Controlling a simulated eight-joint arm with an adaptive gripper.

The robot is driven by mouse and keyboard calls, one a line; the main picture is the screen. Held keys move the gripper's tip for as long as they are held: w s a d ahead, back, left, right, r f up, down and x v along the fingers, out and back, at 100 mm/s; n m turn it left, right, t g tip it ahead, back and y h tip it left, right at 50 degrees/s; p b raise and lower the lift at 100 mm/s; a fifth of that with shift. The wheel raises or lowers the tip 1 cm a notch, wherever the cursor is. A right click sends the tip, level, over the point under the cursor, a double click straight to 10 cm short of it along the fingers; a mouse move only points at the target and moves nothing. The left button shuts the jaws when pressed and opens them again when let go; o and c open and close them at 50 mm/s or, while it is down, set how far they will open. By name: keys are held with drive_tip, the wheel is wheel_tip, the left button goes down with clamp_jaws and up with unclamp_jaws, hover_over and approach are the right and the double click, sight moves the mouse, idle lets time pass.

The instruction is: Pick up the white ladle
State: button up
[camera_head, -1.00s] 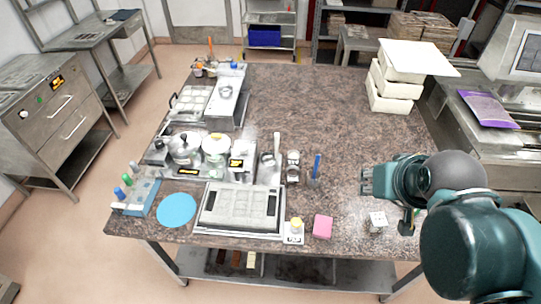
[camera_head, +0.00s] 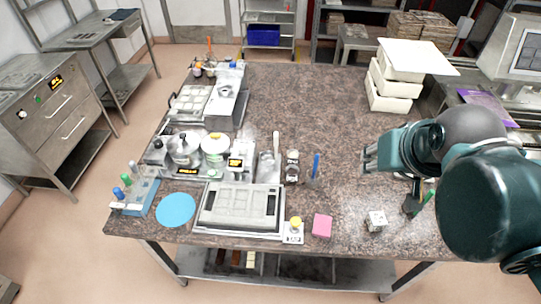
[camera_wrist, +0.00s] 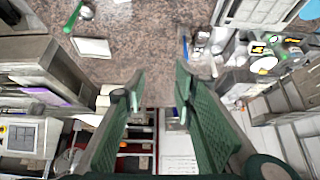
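A white upright handle (camera_head: 276,142), which looks like that of the white ladle, stands among the grey metal items near the middle of the table. Its lower end is hard to make out there. My gripper (camera_head: 368,156) is above the right part of the table, to the right of the handle and apart from it. In the wrist view my gripper (camera_wrist: 158,85) shows two green fingers spread apart with nothing between them. I cannot make out the ladle surely in the wrist view.
A blue pen-like item (camera_head: 316,166) and a small jar (camera_head: 292,166) stand right of the handle. A grey mould tray (camera_head: 205,222), pink block (camera_head: 322,226) and white cube (camera_head: 376,221) lie nearer the front. White boxes (camera_head: 390,88) are stacked at back right. The table's back middle is clear.

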drive_tip(key=w+a+r+g, duration=0.1)
drive_tip(key=w+a+r, duration=0.15)
drive_tip(key=w, duration=0.25)
drive_tip(key=w+a+r, duration=0.1)
drive_tip(key=w+a, duration=0.2)
drive_tip(key=w, duration=0.2)
drive_tip(key=m+g+h+b, duration=0.1)
drive_tip(key=m+g+b, duration=0.1)
hover_over(275, 142)
drive_tip(key=s, duration=0.2)
wheel_tip(275, 142, down, 4)
wheel_tip(275, 142, down, 23)
drive_tip(key=shift+w+a+r, duration=0.1)
drive_tip(key=shift+w+r, duration=0.05)
drive_tip(key=shift+r, duration=0.05)
drive_tip(key=shift+f, duration=0.5)
drive_tip(key=shift+f, duration=0.1)
drive_tip(key=shift+x, duration=1.2)
drive_tip(key=shift+a+p+x, duration=0.2)
drive_tip(key=shift+p+x, duration=0.2)
drive_tip(key=shift+x, duration=2.2)
